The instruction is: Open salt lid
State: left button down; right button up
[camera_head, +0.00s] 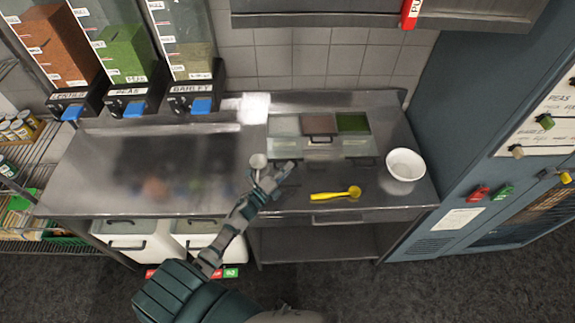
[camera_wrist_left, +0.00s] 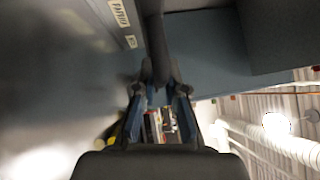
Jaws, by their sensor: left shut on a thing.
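A metal unit on the counter holds three ingredient wells. The white salt well (camera_head: 285,125) is at its left, beside a brown well (camera_head: 318,124) and a green well (camera_head: 353,123). Clear lids with dark handles lie at their front, and the salt lid (camera_head: 286,147) is the left one. My left gripper (camera_head: 274,177) is at the front left corner of the unit, by the salt lid's front edge. In the left wrist view its fingers (camera_wrist_left: 160,88) are closed around a dark bar (camera_wrist_left: 156,45), which looks like the lid handle. My right gripper is not in view.
A yellow spoon (camera_head: 336,194) lies on the counter right of my gripper. A white bowl (camera_head: 405,164) stands at the right end. A small pale round thing (camera_head: 258,161) is beside my gripper. Dispensers (camera_head: 133,92) stand at the back left. The counter's left part (camera_head: 85,170) is clear.

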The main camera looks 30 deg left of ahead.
pick_arm(q)
jog(key=shift+s+f, duration=0.1)
jog(key=shift+f, duration=0.05)
jog(key=c, duration=1.2)
grip_release()
jog(key=shift+a, duration=0.25)
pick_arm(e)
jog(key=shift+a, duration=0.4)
pick_arm(q)
jog(key=shift+a, duration=0.2)
jog(key=v, duration=1)
jog(key=shift+s+d+f, duration=0.1)
jog(key=shift+s, duration=0.35)
jog(key=shift+s+a+f, duration=0.15)
jog(key=shift+s+a, duration=0.15)
jog(key=shift+s, duration=0.15)
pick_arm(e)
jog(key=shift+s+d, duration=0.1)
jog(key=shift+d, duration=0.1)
pick_arm(q)
jog(key=shift+d, duration=0.1)
